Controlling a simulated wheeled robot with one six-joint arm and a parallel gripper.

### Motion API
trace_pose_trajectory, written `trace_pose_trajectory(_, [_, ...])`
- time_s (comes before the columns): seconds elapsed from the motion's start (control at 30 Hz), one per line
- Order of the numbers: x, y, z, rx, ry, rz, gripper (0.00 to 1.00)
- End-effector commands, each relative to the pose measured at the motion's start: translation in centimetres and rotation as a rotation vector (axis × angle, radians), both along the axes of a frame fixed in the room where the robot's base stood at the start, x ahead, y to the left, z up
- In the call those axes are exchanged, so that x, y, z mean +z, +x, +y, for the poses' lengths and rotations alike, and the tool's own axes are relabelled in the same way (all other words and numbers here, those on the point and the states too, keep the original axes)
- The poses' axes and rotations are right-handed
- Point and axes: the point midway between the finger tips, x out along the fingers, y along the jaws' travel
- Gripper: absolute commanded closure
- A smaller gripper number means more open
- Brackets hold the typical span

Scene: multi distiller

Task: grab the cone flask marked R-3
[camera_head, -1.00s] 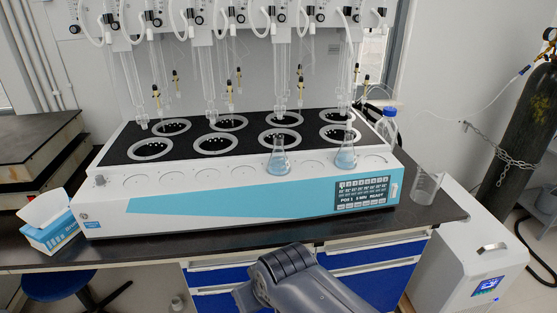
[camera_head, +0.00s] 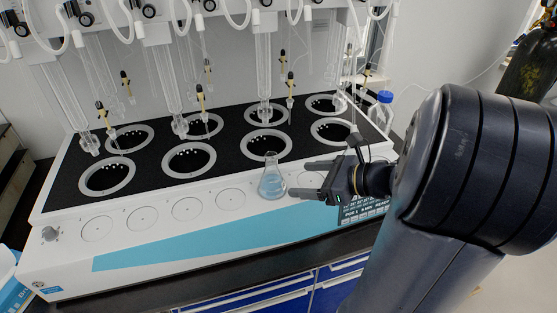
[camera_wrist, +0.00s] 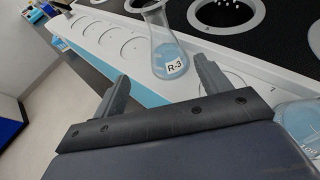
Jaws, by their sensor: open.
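The cone flask marked R-3 (camera_head: 271,180) stands upright on the white front ledge of the distiller, with pale blue liquid in it. In the wrist view the flask (camera_wrist: 168,50) shows its white R-3 label facing me, just beyond and between the fingertips. My gripper (camera_head: 293,179) is open and empty, reaching in from the right with its fingers pointing at the flask. In the wrist view the fingers of my gripper (camera_wrist: 163,75) are spread wide. I cannot tell whether a finger touches the glass.
A second flask with blue liquid (camera_wrist: 300,125) stands close to the right of my gripper in the wrist view. The distiller (camera_head: 150,235) has several round wells behind the ledge and glass tubes hanging above. A blue-capped bottle (camera_head: 383,108) stands at its right end.

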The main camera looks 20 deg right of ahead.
Motion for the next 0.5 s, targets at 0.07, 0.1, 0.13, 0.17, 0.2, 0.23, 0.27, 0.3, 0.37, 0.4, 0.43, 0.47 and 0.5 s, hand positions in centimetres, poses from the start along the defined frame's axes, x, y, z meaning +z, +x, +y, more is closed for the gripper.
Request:
trace_pose_trajectory(0.07, [0.1, 0.4, -0.1, -0.017, 0.025, 0.002, 0.28])
trace_pose_trajectory(0.1, [-0.1, 0.7, 0.1, -0.019, 0.029, 0.002, 0.28])
trace_pose_trajectory(0.13, [-0.2, 0.9, 0.3, -0.019, 0.029, 0.001, 0.28])
trace_pose_trajectory(0.17, [-0.4, 1.2, 0.7, -0.018, 0.029, 0.002, 0.28])
trace_pose_trajectory(0.2, [-0.6, 1.5, 1.1, -0.016, 0.028, 0.003, 0.28])
trace_pose_trajectory(0.23, [-0.8, 1.8, 1.4, -0.016, 0.027, 0.004, 0.28])
trace_pose_trajectory(0.27, [-1.0, 2.1, 1.7, -0.015, 0.028, 0.004, 0.28])
trace_pose_trajectory(0.3, [-1.2, 2.5, 2.0, -0.015, 0.026, 0.004, 0.28])
trace_pose_trajectory(0.37, [-1.4, 3.0, 2.5, -0.015, 0.027, 0.002, 0.28])
trace_pose_trajectory(0.4, [-1.6, 3.2, 2.8, -0.015, 0.024, 0.002, 0.28])
trace_pose_trajectory(0.43, [-1.7, 3.4, 2.9, -0.016, 0.024, 0.002, 0.28])
trace_pose_trajectory(0.47, [-1.8, 3.5, 3.1, -0.016, 0.024, 0.002, 0.28])
trace_pose_trajectory(0.5, [-1.9, 3.7, 3.2, -0.016, 0.024, 0.002, 0.28])
